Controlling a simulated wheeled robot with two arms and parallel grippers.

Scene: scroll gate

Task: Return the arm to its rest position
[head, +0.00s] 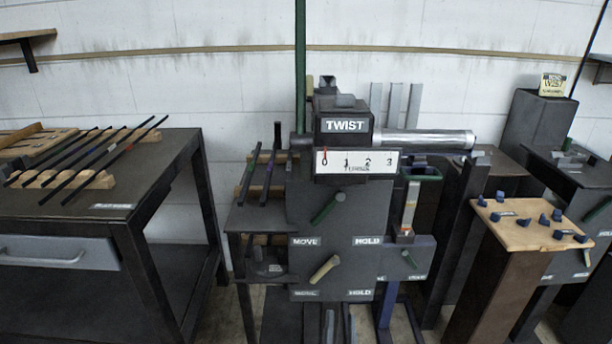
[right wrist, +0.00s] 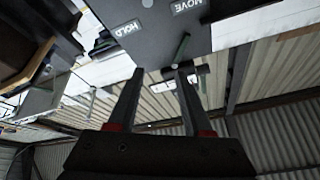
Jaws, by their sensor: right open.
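My right gripper (right wrist: 158,75) shows in the right wrist view, its two dark fingers spread apart with nothing between them. Beyond the fingertips is the dark panel (right wrist: 155,30) with upside-down MOVE and HOLD labels. A dark green lever (right wrist: 181,48) on it lines up near the right fingertip; I cannot tell the gap. In the head view, two dark prongs at the bottom centre below the panel (head: 350,222) may be my right fingers, but this is unclear. The panel's green lever (head: 324,207) and tan lever (head: 325,269) both stand slanted. My left gripper is not in view.
A TWIST box (head: 345,125) with a 0-to-3 scale (head: 357,162) tops the panel, and a silver cylinder (head: 425,139) extends right. A dark table (head: 165,165) with black rods stands left. A wooden-topped pedestal (head: 520,235) with blue pieces stands right. Floor shows between table and panel.

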